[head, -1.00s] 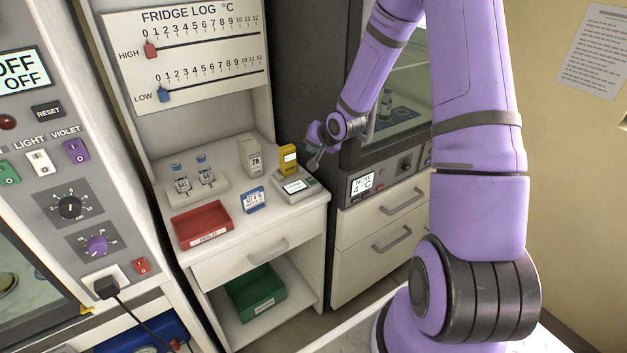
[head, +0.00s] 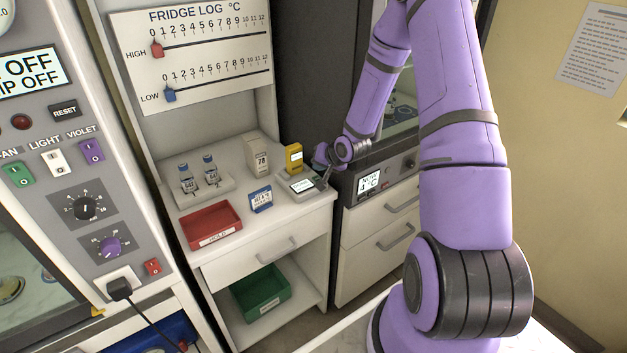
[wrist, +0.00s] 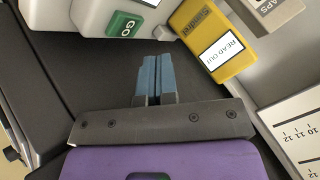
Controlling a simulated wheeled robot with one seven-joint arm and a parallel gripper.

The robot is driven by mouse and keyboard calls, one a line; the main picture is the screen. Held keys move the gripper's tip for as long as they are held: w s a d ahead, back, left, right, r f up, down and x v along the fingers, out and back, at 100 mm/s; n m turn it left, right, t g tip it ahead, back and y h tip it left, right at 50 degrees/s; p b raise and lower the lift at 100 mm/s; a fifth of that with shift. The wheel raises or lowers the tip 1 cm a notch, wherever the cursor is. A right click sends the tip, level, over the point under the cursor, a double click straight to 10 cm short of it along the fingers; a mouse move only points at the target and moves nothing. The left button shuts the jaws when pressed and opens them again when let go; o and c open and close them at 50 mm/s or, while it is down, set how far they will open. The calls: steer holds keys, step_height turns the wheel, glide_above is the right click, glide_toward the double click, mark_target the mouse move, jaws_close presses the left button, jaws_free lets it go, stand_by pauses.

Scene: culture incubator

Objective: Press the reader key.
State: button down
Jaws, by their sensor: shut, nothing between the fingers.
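The reader (head: 302,187) is a small pale box with a lit display, at the right front of the white worktop. Its green key marked GO (wrist: 124,24) shows at the upper left of the wrist view; in the head view my gripper mostly hides it. A yellow logger (head: 294,157) stands at the back of the reader; its "READ OUT" label faces the wrist view (wrist: 212,42). My gripper (head: 324,181) is shut and empty at the reader's right end. In the wrist view its blue-grey fingertips (wrist: 158,62) lie just below and right of the key, seemingly apart from it.
A box marked 78 (head: 257,156) and a blue-edged card (head: 261,199) stand close by. A red tray (head: 211,226) and a rack with two vials (head: 205,190) are farther left. The dark fridge (head: 310,80) stands right behind the worktop.

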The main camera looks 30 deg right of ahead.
mark_target(319, 178)
steer(key=shift+f, duration=0.8)
steer(key=shift+f, duration=0.2)
stand_by(1.4)
steer(key=shift+f, duration=0.2)
steer(key=shift+f, duration=0.35)
stand_by(0.7)
steer(key=shift+r, duration=0.75)
steer(key=shift+r, duration=2.5)
